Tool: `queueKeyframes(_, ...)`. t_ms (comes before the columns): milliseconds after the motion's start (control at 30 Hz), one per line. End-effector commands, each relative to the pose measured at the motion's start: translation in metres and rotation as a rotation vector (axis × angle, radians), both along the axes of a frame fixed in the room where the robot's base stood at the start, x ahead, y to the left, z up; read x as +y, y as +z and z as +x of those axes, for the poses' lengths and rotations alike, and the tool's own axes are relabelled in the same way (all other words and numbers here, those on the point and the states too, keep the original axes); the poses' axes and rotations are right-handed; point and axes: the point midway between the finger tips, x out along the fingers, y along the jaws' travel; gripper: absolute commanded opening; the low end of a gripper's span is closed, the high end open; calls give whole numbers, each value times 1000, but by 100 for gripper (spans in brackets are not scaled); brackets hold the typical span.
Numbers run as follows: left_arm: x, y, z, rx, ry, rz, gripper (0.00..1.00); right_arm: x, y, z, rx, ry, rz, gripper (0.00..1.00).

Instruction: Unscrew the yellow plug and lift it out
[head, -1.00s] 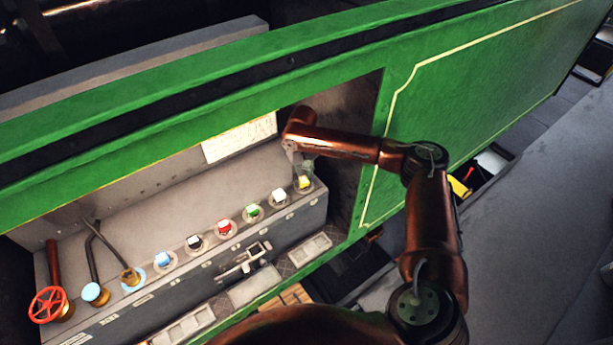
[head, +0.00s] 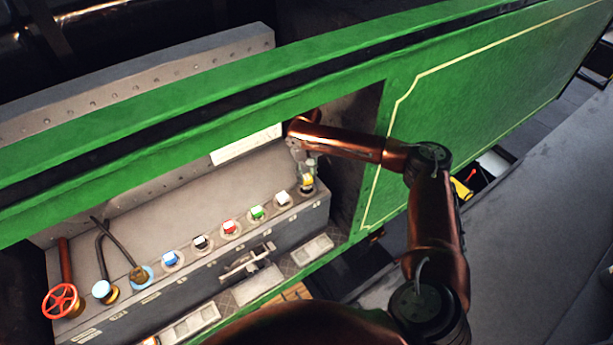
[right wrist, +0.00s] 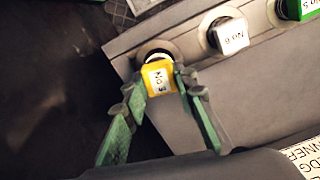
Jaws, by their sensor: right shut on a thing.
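The yellow plug (head: 307,180) is at the right end of a row of coloured square-headed plugs on a grey box. My right gripper (head: 306,172) is over it, shut on its head. In the right wrist view the green fingers (right wrist: 160,84) press on both sides of the yellow plug (right wrist: 159,79), which carries a white label. A dark round opening in a pale collar (right wrist: 157,51) shows just behind the plug. The plug appears raised a little from this collar; whether its lower end is clear of the hole is hidden. My left gripper is not in view.
A white plug (right wrist: 231,35) stands beside the yellow one, then a green plug (head: 257,212) and several more. A red handwheel (head: 62,300) and bent levers stand at the left end. The green side panel (head: 480,120) edges the recess around my arm.

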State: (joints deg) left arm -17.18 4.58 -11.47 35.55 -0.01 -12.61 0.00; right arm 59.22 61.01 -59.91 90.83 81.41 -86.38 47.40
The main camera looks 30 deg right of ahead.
Motion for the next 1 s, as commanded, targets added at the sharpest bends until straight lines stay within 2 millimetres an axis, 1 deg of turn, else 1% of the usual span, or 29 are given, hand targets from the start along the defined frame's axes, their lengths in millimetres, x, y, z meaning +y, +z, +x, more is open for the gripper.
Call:
queueKeyframes(33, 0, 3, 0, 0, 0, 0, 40, 0, 5, 1, -2, 0, 1, 0)
queueKeyframes(367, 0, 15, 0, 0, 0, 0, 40, 0, 20, 1, -2, 1, 1, 0)
queueKeyframes(800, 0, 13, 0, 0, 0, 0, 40, 0, 39, 1, -3, 1, 1, 0)
queueKeyframes(1000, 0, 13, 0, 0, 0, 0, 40, 0, 43, 0, -2, 1, 0, 0)
